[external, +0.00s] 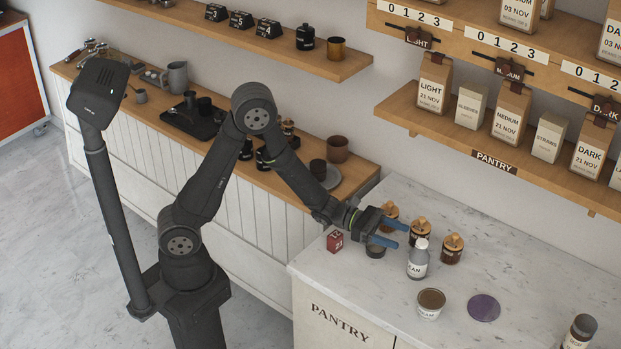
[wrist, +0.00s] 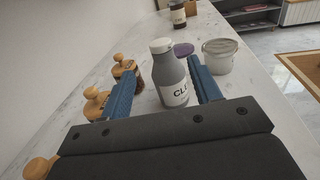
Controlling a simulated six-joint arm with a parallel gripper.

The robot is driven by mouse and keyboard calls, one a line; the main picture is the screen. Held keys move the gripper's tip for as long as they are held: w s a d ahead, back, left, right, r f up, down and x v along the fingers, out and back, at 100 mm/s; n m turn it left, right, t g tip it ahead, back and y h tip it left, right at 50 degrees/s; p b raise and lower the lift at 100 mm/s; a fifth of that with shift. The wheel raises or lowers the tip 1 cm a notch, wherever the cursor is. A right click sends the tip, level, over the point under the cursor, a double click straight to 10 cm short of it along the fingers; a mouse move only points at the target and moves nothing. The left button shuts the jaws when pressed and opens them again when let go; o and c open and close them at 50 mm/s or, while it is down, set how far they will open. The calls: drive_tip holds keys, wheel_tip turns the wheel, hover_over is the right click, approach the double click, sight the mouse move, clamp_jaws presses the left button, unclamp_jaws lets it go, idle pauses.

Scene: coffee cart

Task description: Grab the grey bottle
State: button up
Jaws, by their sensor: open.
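The grey bottle (external: 418,260) stands upright on the pantry counter, with a white cap and a white label. In the wrist view the bottle (wrist: 172,80) sits between the two blue fingers, a little ahead, with the lower part close to the right finger. My gripper (external: 398,235) is open, its blue fingers pointing toward the bottle from the left. In the wrist view my gripper (wrist: 163,93) shows both fingers apart with nothing clamped. I cannot tell whether a finger touches the bottle.
Jars with wooden lids (external: 452,248) stand behind the bottle, close to the left finger. A red box (external: 335,241) and dark round tin (external: 376,251) are near the wrist.

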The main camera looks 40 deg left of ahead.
sight(427, 253)
drive_tip(key=d, duration=0.3)
drive_tip(key=w+d, duration=0.1)
drive_tip(key=d, duration=0.6)
drive_tip(key=shift+w+d+f, duration=0.15)
drive_tip(key=shift+f, duration=0.05)
clamp_jaws()
